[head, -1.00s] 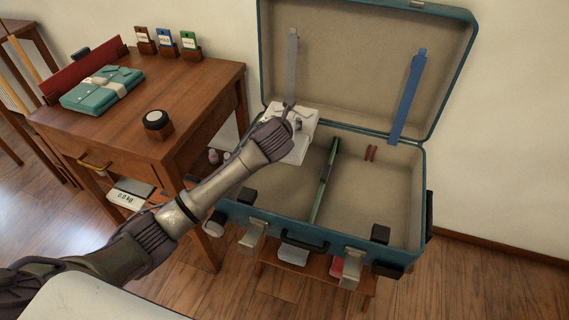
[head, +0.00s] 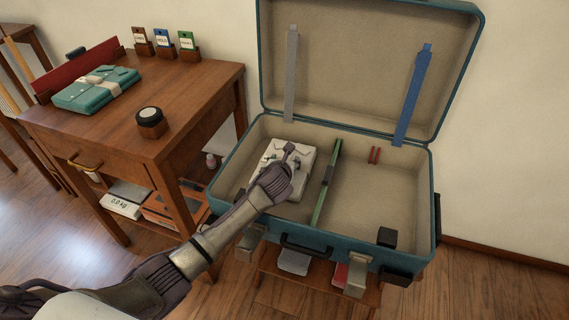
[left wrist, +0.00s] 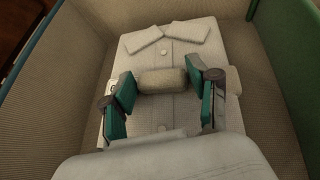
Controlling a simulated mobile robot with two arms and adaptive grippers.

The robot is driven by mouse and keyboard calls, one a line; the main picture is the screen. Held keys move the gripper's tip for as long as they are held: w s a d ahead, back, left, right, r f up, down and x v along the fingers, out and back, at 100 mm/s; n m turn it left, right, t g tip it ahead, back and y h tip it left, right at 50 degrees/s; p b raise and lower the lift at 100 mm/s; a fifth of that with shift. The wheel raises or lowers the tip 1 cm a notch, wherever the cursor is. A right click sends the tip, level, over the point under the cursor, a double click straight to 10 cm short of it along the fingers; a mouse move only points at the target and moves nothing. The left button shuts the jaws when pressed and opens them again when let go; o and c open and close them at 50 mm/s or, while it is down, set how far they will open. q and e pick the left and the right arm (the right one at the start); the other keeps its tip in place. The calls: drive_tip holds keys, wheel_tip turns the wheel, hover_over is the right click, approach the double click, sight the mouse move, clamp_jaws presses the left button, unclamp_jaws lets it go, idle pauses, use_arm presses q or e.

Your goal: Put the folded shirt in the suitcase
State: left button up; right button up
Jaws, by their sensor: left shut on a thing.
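The folded white shirt (head: 296,160) is inside the left compartment of the open teal suitcase (head: 325,241), left of the green divider (head: 328,184). In the left wrist view the shirt (left wrist: 205,50) lies collar away from me, with buttons down its middle. My left gripper (head: 285,165) reaches in from the front. In the left wrist view its green-padded fingers (left wrist: 165,95) are closed on a pale rolled band (left wrist: 162,80) across the shirt. Whether the shirt rests fully on the suitcase floor is hard to tell. My right gripper is not in view.
The suitcase stands open on a low wooden stand. Its right compartment is bare except for small red items (head: 374,155) and a black block (head: 387,237). A wooden desk (head: 190,100) on the left holds a teal folded bundle (head: 97,88) and a round-topped pot (head: 151,122).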

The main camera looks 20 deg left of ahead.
use_arm(q)
drive_tip(key=shift+r, duration=0.1)
drive_tip(key=o, duration=1.3)
drive_tip(key=shift+o, duration=0.2)
drive_tip(key=shift+s+r, duration=0.15)
drive_tip(key=shift+s, duration=0.1)
drive_tip(key=p+v, duration=0.1)
drive_tip(key=v, duration=0.1)
drive_tip(key=shift+s+r+p, duration=0.2)
drive_tip(key=shift+s+p, duration=0.05)
drive_tip(key=shift+p, duration=0.15)
drive_tip(key=p+v, duration=0.2)
drive_tip(key=v, duration=0.6)
drive_tip(key=shift+f+p, duration=0.1)
drive_tip(key=shift+p, duration=0.2)
drive_tip(key=shift+s+d, duration=0.1)
drive_tip(key=shift+s, duration=0.3)
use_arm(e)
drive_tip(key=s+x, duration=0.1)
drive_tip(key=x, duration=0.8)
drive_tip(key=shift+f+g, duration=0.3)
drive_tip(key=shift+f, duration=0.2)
use_arm(q)
drive_tip(key=shift+r, duration=0.2)
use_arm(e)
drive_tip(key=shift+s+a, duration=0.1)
